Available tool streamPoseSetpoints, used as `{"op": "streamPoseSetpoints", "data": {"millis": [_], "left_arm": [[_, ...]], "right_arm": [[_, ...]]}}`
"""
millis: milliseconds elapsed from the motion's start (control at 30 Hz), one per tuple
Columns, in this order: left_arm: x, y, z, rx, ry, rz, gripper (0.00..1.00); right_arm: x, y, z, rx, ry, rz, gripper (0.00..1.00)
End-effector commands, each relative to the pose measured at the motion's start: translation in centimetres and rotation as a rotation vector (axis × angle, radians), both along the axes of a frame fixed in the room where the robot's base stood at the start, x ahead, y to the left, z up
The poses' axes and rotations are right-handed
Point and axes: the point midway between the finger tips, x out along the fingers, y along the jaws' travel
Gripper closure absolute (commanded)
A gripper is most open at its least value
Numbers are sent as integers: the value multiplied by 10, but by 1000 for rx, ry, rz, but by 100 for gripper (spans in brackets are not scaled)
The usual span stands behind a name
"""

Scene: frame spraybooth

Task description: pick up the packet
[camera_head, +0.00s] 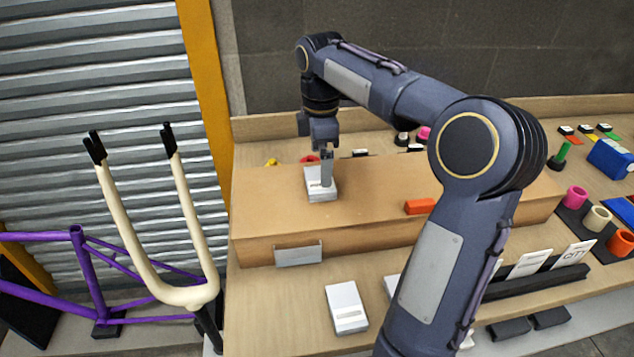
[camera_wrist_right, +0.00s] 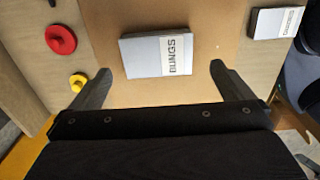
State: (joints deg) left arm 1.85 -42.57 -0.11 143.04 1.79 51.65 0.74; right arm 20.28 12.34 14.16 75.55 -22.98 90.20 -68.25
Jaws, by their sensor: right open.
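A white packet (camera_head: 314,190) lies flat on top of the raised wooden box. In the right wrist view the packet (camera_wrist_right: 140,58) is a pale block with a label reading BUNGS. My right gripper (camera_head: 326,178) points down over this packet, and a finger hides part of it in the head view. In the right wrist view the two fingers of my right gripper (camera_wrist_right: 161,68) are wide apart, with the packet ahead and between their lines. Nothing shows held in them. My left gripper is not in view.
An orange block (camera_head: 419,206) sits on the wooden box (camera_head: 262,215). Another white packet (camera_head: 346,308) lies on the lower bench (camera_head: 270,310). Red (camera_wrist_right: 61,39) and yellow (camera_wrist_right: 78,82) round pieces lie beyond the box. A purple bike frame (camera_head: 88,285) and cream fork (camera_head: 190,215) stand left.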

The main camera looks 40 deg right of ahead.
Motion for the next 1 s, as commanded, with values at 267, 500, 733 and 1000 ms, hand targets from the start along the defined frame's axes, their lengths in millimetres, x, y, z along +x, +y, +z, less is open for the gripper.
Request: {"op": "streamPoseSetpoints", "data": {"millis": [267,500,733,1000], "left_arm": [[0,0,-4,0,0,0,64],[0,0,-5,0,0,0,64],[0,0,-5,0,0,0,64],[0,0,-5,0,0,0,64]], "right_arm": [[3,-1,-41,0,1,-1,0],[4,0,-49,1,-3,-1,0],[4,0,-49,1,-3,-2,16],[4,0,-49,1,-3,-2,37]]}}
